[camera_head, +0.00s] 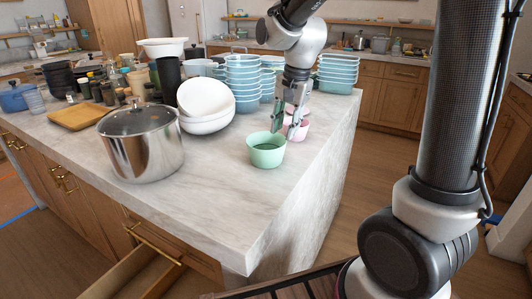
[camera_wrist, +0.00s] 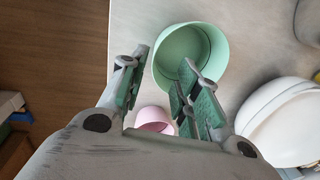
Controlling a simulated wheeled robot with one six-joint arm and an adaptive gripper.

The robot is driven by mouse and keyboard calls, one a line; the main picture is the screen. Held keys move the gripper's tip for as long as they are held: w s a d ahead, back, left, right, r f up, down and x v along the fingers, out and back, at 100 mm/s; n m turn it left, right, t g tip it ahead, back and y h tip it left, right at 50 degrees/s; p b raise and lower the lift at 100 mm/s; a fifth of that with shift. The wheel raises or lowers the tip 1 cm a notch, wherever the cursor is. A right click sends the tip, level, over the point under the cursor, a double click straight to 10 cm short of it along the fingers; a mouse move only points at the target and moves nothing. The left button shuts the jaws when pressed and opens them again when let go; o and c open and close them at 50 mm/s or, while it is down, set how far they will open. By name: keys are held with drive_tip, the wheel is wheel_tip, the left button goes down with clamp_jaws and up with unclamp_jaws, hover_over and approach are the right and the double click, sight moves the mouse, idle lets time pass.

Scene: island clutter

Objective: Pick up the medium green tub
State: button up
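The green tub (camera_head: 267,155) stands upright on the marble island top, near its right edge. It also shows in the wrist view, open side up, with its pale green wall (camera_wrist: 213,48) and inside visible. My gripper (camera_head: 286,125) is just above and behind the tub, pointing down. In the wrist view my gripper (camera_wrist: 164,58) is open, with one finger left of the tub's rim and the other overlapping the tub's opening. Nothing is held between the fingers. I cannot tell whether a finger touches the rim.
A pink cup (camera_head: 301,130) stands right behind the tub and shows in the wrist view (camera_wrist: 153,119). White bowls (camera_head: 205,104), a steel pot (camera_head: 140,145) and stacked blue tubs (camera_head: 243,80) stand nearby. The marble top (camera_head: 225,190) in front is clear. A drawer (camera_head: 135,275) is open below.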

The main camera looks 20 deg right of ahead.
hover_over(279, 164)
drive_tip(key=f, duration=0.4)
drive_tip(key=d+f, duration=0.1)
drive_tip(key=f, duration=0.2)
drive_tip(key=shift+f, duration=0.1)
clamp_jaws()
